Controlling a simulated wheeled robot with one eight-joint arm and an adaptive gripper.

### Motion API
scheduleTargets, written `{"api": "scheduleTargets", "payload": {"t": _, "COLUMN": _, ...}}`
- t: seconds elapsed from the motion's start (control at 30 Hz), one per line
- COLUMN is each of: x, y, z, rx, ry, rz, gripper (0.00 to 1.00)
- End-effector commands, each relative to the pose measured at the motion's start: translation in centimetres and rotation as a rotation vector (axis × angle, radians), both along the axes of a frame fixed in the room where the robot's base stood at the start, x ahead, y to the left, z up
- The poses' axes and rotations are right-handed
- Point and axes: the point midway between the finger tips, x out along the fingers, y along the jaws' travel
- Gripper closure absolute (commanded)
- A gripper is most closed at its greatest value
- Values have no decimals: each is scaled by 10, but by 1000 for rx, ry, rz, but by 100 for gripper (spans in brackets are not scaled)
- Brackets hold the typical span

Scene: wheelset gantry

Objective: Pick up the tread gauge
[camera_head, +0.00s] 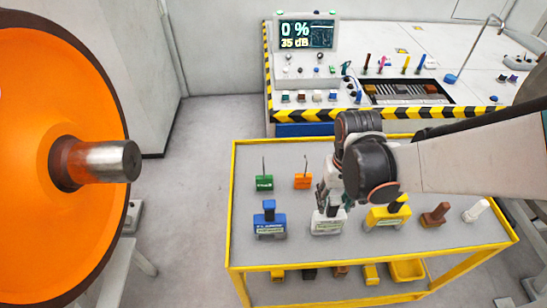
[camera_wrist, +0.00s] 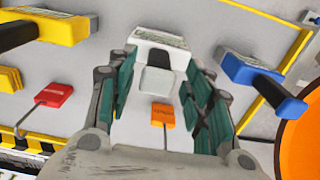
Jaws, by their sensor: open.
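Several labelled blocks with handles stand on the cart, and I cannot read which is the tread gauge. A white block (camera_head: 327,226) stands in the front row below my gripper (camera_head: 329,196). In the wrist view the white block (camera_wrist: 160,39) and its pale handle (camera_wrist: 157,80) show between the teal-padded fingers of my gripper (camera_wrist: 159,88). The fingers are open, one on each side of the handle, and I cannot tell whether they touch it. A blue block (camera_head: 269,226) stands to the left and a yellow block (camera_head: 387,216) to the right.
The yellow-edged cart (camera_head: 245,185) also holds a green block (camera_head: 264,183) and an orange block (camera_head: 303,180) with thin rods. A red block (camera_wrist: 54,94) shows in the wrist view. The orange wheel (camera_head: 60,200) is at left. A striped bench (camera_head: 390,114) stands behind.

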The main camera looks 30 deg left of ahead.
Motion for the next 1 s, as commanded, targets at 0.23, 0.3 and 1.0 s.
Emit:
{"api": "scheduleTargets", "payload": {"t": 0.23, "x": 0, "y": 1, "z": -28, "rx": 0, "ry": 0, "rz": 3, "gripper": 53}}
{"api": "scheduleTargets", "payload": {"t": 0.3, "x": -1, "y": 0, "z": -27, "rx": 0, "ry": 0, "rz": 3, "gripper": 53}}
{"api": "scheduleTargets", "payload": {"t": 1.0, "x": 2, "y": -1, "z": -26, "rx": 0, "ry": 0, "rz": -3, "gripper": 100}}
